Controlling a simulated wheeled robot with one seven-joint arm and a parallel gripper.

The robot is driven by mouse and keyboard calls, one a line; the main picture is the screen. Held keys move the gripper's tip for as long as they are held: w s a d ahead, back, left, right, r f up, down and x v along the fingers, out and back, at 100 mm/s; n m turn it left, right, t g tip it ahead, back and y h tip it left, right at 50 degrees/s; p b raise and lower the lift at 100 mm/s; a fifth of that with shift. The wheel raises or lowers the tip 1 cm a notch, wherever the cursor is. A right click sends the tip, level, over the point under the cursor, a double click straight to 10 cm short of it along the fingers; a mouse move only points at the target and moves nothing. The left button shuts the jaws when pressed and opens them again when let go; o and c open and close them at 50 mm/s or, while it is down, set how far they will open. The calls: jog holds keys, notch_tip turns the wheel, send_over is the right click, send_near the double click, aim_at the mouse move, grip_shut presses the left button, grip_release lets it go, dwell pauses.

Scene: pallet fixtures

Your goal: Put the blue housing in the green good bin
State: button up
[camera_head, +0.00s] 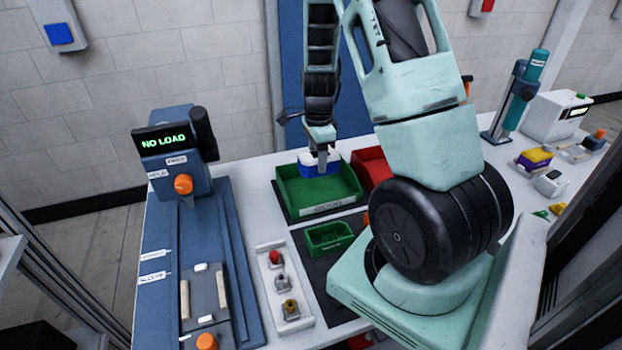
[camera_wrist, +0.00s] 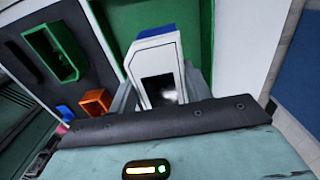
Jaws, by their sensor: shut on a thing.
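The blue housing (camera_head: 318,168), blue with a white band along its upper edge, is at the back of the green good bin (camera_head: 321,199) in the head view. My gripper (camera_head: 323,163) points down and is shut on it. In the wrist view the housing (camera_wrist: 156,68) sits between my fingers, showing a white face with a dark opening and a blue edge. Green bin surface (camera_wrist: 205,22) shows around and behind it. I cannot tell whether the housing touches the bin floor.
A red bin (camera_head: 371,168) stands right beside the green bin, partly behind my arm. A small green tray (camera_head: 328,237) is in front. A blue fixture with a "NO LOAD" display (camera_head: 163,142) stands left.

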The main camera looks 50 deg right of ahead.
jog(key=shift+f+p, duration=0.5)
jog(key=shift+f, duration=3)
jog(key=shift+f, duration=0.1)
jog(key=o, duration=1)
jog(key=shift+o, duration=0.2)
notch_tip(320, 180, up, 12)
jog(key=shift+r+b, duration=0.15)
jog(key=shift+b, duration=0.8)
